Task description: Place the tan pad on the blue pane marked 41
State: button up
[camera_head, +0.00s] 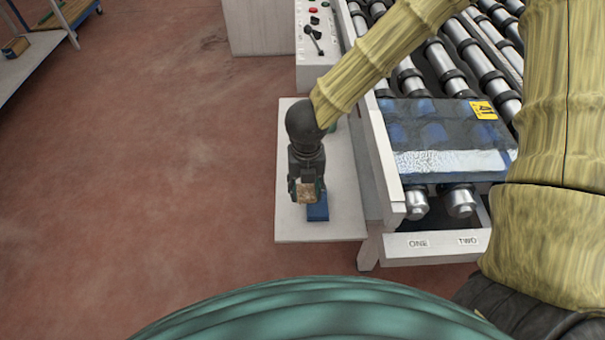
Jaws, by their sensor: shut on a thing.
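My gripper (305,188) points down over the white side shelf and is shut on the tan pad (306,192). The pad shows between the fingertips, just above or in front of a blue block (317,211) on the shelf; I cannot tell whether they touch. The blue pane (425,128) lies on the rollers to the right of my gripper. It has a yellow tag marked 41 (483,110) at its far right corner and a pale, glossy band along its near part.
The white shelf (290,225) is beside the conveyor frame (385,165). Metal rollers (410,75) run behind the pane. A tray front labelled ONE and TWO (435,245) is below its near edge. A control box (318,40) with a lever stands behind. Open red floor is at left.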

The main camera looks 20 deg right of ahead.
aim_at(441, 135)
jog(key=u, duration=0.05)
jog(key=k, duration=1)
jog(key=z, duration=0.1)
